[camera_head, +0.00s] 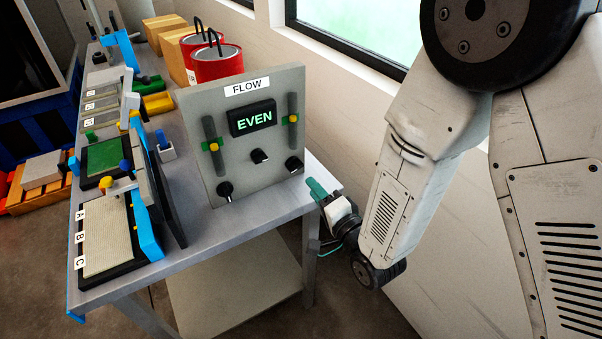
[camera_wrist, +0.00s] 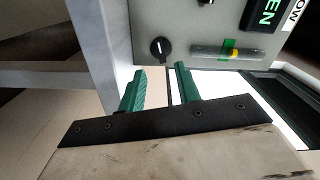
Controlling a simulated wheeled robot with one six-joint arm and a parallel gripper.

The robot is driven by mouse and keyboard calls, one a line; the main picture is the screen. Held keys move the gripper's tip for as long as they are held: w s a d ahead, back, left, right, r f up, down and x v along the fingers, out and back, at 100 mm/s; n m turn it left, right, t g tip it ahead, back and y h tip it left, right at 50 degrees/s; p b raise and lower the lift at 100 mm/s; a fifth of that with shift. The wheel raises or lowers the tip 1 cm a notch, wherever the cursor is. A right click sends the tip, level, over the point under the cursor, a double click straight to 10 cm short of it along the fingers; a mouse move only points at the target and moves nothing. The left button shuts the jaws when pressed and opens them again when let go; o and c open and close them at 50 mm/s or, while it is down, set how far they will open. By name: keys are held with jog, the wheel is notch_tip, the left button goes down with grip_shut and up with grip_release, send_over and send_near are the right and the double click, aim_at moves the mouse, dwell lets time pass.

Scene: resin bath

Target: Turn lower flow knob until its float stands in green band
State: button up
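A grey flow panel (camera_head: 236,88) stands tilted on the bench, its display (camera_head: 252,119) reading EVEN. Black knobs sit at its lower left (camera_head: 225,188), centre (camera_head: 259,156) and lower right (camera_head: 293,164). The left yellow float (camera_head: 214,147) and right yellow float (camera_head: 293,118) both appear at their green bands. My gripper (camera_head: 316,189) is off the panel's lower right corner. In the wrist view my gripper (camera_wrist: 160,71) is open and empty, with the right knob (camera_wrist: 160,47) just beyond and between the fingertips. The right tube (camera_wrist: 205,51) shows its float at the band.
Two red canisters (camera_head: 216,65) stand behind the panel. A tray marked A, B, C (camera_head: 106,240) and a green plate (camera_head: 105,157) lie left on the bench. The bench's right edge (camera_head: 318,200) is close to my gripper. The wall and window are behind.

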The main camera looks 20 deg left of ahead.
aim_at(297, 169)
jog(key=x, duration=0.7)
jog(key=shift+w, duration=0.1)
jog(key=shift+r, duration=0.1)
jog(key=shift+c, duration=0.3)
grip_shut()
